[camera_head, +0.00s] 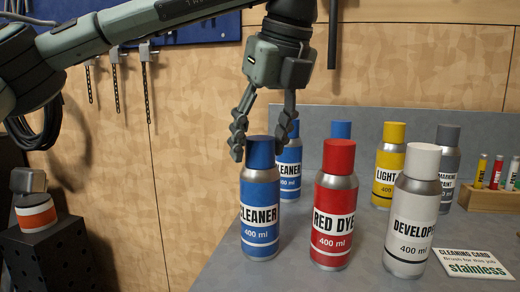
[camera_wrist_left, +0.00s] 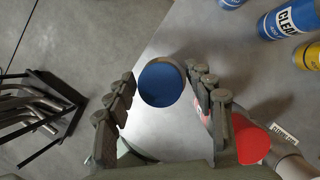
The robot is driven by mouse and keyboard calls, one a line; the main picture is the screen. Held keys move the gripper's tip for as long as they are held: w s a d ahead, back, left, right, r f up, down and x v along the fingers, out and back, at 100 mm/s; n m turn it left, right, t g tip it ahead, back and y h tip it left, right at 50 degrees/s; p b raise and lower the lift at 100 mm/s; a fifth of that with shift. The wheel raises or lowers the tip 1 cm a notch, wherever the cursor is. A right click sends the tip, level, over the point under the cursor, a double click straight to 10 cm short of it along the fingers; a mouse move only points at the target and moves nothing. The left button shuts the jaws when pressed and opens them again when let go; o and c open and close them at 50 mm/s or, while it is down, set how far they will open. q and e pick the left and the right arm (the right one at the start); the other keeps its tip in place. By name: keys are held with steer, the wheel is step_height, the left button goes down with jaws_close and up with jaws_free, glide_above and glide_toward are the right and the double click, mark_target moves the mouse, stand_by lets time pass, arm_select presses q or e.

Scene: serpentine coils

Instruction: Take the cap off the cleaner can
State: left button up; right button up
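The cleaner can (camera_head: 260,215) stands upright at the front left of the grey table, with its blue cap (camera_head: 260,153) on. In the left wrist view its blue cap (camera_wrist_left: 161,84) is seen from above between the fingers. My left gripper (camera_head: 261,150) points down over this can, fingers open on either side of the cap. The left wrist view shows a gap between the cap and each finger, clearer on the left. A second blue cleaner can (camera_head: 289,170) stands behind, partly hidden by the gripper. My right gripper is not in view.
A red dye can (camera_head: 335,215) stands close on the right, with a white developer can (camera_head: 412,225) beyond it. Yellow (camera_head: 388,175) and grey (camera_head: 447,160) cans stand behind. A cleaning card (camera_head: 475,263) lies at right. The table's left edge is near the cleaner can.

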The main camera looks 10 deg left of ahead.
arm_select(q)
steer(key=c, duration=0.5)
steer(key=shift+r, duration=0.1)
